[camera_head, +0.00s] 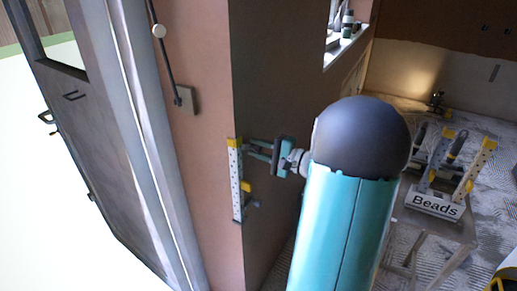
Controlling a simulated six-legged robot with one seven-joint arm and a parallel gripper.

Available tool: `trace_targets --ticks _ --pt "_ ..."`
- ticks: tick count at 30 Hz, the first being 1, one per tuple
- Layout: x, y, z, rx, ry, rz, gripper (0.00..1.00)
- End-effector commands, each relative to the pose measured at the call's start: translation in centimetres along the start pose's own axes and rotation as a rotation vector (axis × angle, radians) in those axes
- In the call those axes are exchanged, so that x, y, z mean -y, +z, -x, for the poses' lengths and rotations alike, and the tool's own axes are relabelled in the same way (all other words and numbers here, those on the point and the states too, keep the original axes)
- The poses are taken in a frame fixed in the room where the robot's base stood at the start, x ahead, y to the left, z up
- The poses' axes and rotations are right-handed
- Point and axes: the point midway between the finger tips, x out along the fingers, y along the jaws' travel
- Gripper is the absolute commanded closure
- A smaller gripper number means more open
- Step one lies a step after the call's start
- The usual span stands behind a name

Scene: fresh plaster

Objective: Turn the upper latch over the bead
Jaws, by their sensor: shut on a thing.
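A pale perforated bead (237,185) with a yellow top end stands upright along the wall corner (236,80). A small yellow piece sticks out from the bead about halfway down, and a dark blue piece sits near its lower end. My gripper (252,149) reaches in from the right at the bead's upper part, with its teal fingers pointing left at the corner. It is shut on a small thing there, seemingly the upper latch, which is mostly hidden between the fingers. I cannot tell how far the latch is turned.
A stand labelled "Beads" (432,204) holds several yellow-ended pieces at the right. My arm covers the middle of the view.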

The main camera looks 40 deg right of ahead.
Motion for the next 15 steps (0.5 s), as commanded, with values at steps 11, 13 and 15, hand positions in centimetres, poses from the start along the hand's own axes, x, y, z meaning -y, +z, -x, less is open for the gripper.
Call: trace_targets --ticks 11,13,15 --pt "0.02 0.01 0.03 0.000 -0.001 0.315 0.98" --pt "0.02 -0.02 0.07 -0.001 0.000 0.357 0.98" --pt "0.01 -0.02 0.07 -0.001 0.000 0.394 0.98"
